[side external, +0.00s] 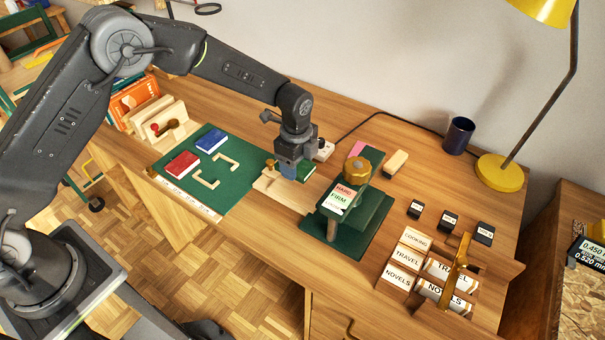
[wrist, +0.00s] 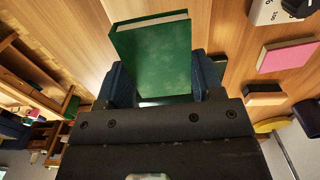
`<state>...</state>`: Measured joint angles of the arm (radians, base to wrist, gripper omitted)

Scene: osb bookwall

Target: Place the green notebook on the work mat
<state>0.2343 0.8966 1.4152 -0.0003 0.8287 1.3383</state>
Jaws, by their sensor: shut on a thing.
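My gripper (side external: 293,166) is shut on the green notebook (wrist: 157,62). In the wrist view the notebook stands out between the two dark blue fingers, with a pale page edge at its top. In the side view only a green edge of the notebook (side external: 306,172) shows beside the fingers, at a light wooden stand; I cannot tell whether it touches the stand. The green work mat (side external: 235,148) lies to the left of my gripper. A red notebook (side external: 182,164) and a blue notebook (side external: 211,141) lie on it, with wooden corner pieces (side external: 207,182) near its middle.
The light wooden stand (side external: 270,187) is below my gripper. A green press with a brass knob (side external: 356,168) stands close on the right. Label blocks (side external: 407,258), small dark blocks (side external: 448,220), a dark cup (side external: 458,136) and a yellow lamp (side external: 500,172) are farther right.

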